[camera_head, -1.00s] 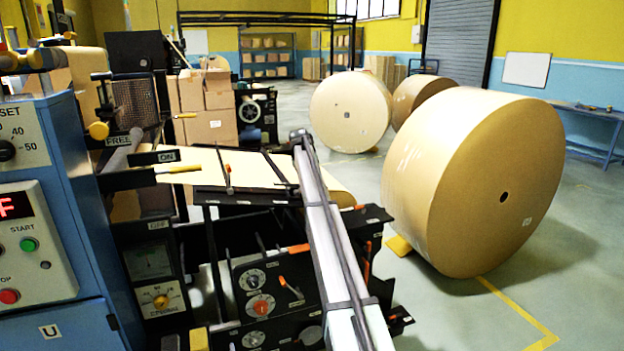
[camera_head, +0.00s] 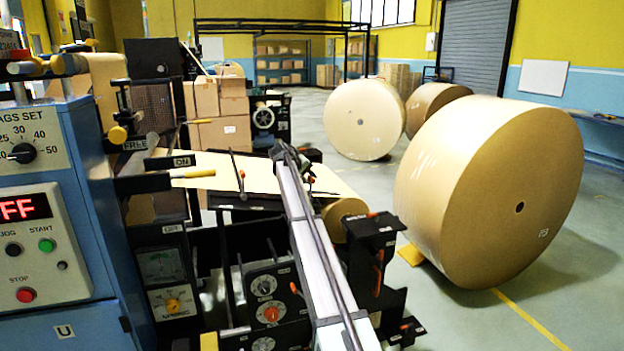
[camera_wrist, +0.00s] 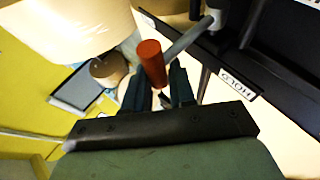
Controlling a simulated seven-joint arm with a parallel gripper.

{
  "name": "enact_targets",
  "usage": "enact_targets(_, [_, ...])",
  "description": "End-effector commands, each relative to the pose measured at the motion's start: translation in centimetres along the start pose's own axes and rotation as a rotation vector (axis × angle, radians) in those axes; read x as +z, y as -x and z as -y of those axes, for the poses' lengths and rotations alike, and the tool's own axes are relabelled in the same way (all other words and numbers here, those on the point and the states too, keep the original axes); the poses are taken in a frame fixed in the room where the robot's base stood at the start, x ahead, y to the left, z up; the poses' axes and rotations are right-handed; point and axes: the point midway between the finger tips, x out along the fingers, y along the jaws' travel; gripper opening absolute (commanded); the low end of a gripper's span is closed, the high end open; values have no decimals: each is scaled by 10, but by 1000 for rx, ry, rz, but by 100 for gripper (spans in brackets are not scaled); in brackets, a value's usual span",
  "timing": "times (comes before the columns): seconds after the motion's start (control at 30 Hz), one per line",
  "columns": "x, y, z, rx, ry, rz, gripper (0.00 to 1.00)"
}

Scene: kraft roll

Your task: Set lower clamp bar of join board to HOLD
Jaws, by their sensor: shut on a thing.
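My gripper (camera_wrist: 158,95) is seen in the wrist view, its two dark fingers shut on an orange-red cylindrical handle (camera_wrist: 151,62). A grey rod (camera_wrist: 188,38) runs from the handle up to a pivot at a dark bar (camera_wrist: 260,50) at the upper right. A white HOLD label (camera_wrist: 238,86) sits on the dark bar, to the right of the fingers. In the head view the join board (camera_head: 240,202) lies under the brown paper web, and my arm reaches over its right part. The fingers cannot be made out there.
A machine panel with dials (camera_head: 270,300) stands below the board. A blue control cabinet (camera_head: 95,200) is at the left. A large kraft roll (camera_head: 480,190) stands on the floor at the right, with floor space around it. Cardboard boxes (camera_head: 218,110) stand behind.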

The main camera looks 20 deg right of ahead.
Motion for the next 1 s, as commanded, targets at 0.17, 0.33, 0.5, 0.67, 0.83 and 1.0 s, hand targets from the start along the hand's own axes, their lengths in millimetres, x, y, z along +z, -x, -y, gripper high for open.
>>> enact_targets(0.17, [-1, 2, 5, -5, -1, 0, 0])
enact_targets(0.33, [-1, 2, 6, -6, -2, 1, 0])
enact_targets(0.5, [0, 2, 6, -7, -2, 2, 0])
enact_targets(0.67, [0, 2, 7, -8, -2, 3, 27])
enact_targets(0.83, [0, 2, 6, -6, -1, 2, 43])
enact_targets(1.0, [0, 2, 5, -5, -1, 2, 45])
